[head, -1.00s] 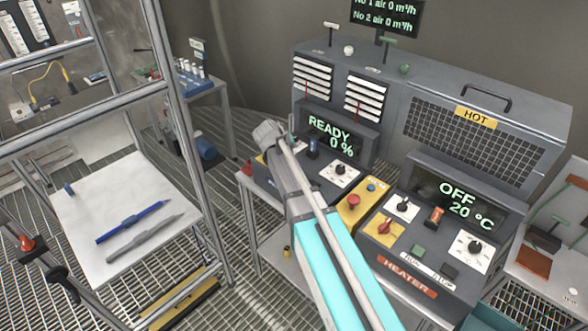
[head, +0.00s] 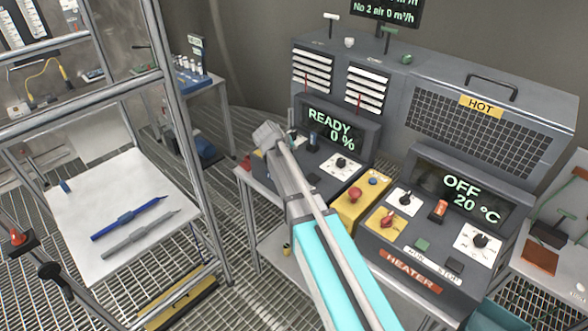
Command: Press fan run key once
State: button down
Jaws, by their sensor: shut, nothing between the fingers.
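The fan unit's panel (head: 325,187) stands left of the heater and its display (head: 327,126) reads READY 0 %. I cannot read a label on that key. My arm crosses the panel's left part and hides some of it; no key marked as fan run shows. My wrist end is over the panel's left end. My gripper's fingers are hidden behind the wrist, so their contact with any key cannot be seen.
A yellow block with a red mushroom button (head: 355,194) sits between the fan and heater panels. The heater panel (head: 455,244) shows OFF 20 °C. A metal frame (head: 184,150) and white table with pens (head: 100,190) stand left. A display (head: 385,8) above reads No 2 air 0 m³/h.

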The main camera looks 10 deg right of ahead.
jog(key=shift+f+b, duration=2.05)
jog(key=shift+f, duration=0.35)
jog(key=shift+s+f+b, duration=0.1)
jog(key=shift+f+b, duration=0.8)
dwell(0.8)
jog(key=shift+r, duration=0.2)
jog(key=shift+r+p, duration=0.75)
jog(key=shift+p, duration=0.2)
jog(key=shift+r+p, duration=2.5)
